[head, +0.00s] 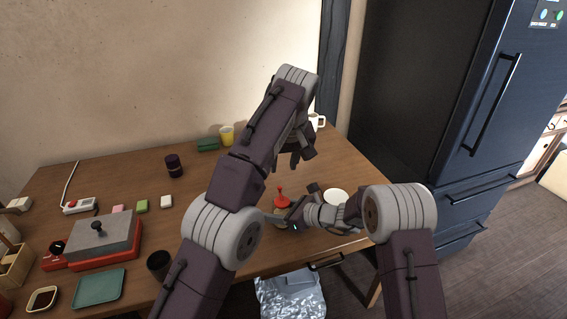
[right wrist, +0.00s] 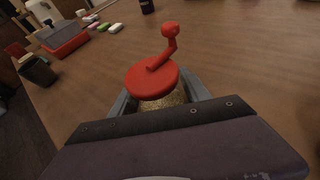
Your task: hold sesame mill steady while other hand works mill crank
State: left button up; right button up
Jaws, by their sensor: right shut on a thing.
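The sesame mill has a red lid and red crank (head: 281,200) with a clear body of pale seeds. In the right wrist view the mill (right wrist: 152,80) stands upright between my fingers, its crank knob up and to the right. My right gripper (head: 288,217) is shut on the mill's body, below the lid, near the table's front edge. My left gripper (head: 300,159) hangs above and behind the mill, apart from the crank. Its finger gap is not clear. The mill's lower part is mostly hidden by my right gripper.
The wooden table (head: 205,185) holds a white bowl (head: 336,196) right of the mill, a dark jar (head: 174,166), a yellow cup (head: 226,135) and a white mug (head: 317,121) behind. A red-based grey box (head: 100,240) and dark cup (head: 158,265) stand left. A fridge (head: 440,110) is right.

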jog(key=o, duration=1.7)
